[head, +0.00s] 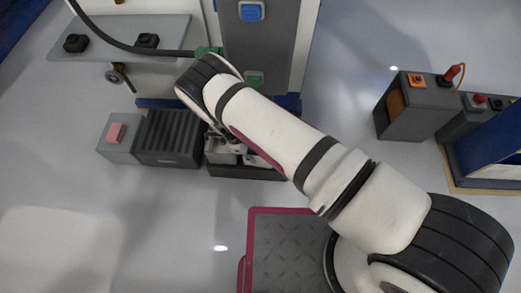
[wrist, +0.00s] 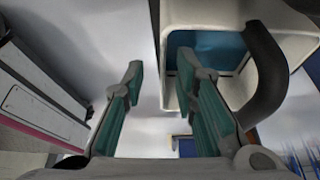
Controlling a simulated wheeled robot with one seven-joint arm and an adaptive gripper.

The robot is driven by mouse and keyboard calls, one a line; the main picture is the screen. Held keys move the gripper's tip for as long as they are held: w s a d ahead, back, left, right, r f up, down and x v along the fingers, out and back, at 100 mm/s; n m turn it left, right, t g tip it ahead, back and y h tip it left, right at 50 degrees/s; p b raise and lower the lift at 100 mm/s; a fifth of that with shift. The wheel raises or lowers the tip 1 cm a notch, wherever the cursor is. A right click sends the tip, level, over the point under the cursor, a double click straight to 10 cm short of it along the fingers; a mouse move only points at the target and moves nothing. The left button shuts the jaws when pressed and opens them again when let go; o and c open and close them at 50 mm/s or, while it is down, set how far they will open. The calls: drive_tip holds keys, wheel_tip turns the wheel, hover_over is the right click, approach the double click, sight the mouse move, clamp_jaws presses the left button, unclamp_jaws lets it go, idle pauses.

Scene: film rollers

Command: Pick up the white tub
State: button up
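The white tub (wrist: 170,20) is in the upper right of the wrist view, with a blue inside and a dark curved handle-like bar (wrist: 265,75) across its right side. The right finger overlaps the tub in the wrist view, and the tub's left wall appears between the fingertips. I cannot tell whether they touch. In the head view my arm hides most of the gripper.
A dark crate (head: 245,172) and a ribbed dark crate (head: 170,138) stand in a row with a grey box (head: 118,153) bearing a pink block. A tall grey machine (head: 262,50) rises behind. Grey boxes (head: 415,105) stand at right. Floor at left is clear.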

drive_tip(key=shift+b+x, duration=0.85)
drive_tip(key=shift+x, duration=1.95)
drive_tip(key=shift+w, duration=0.15)
clamp_jaws()
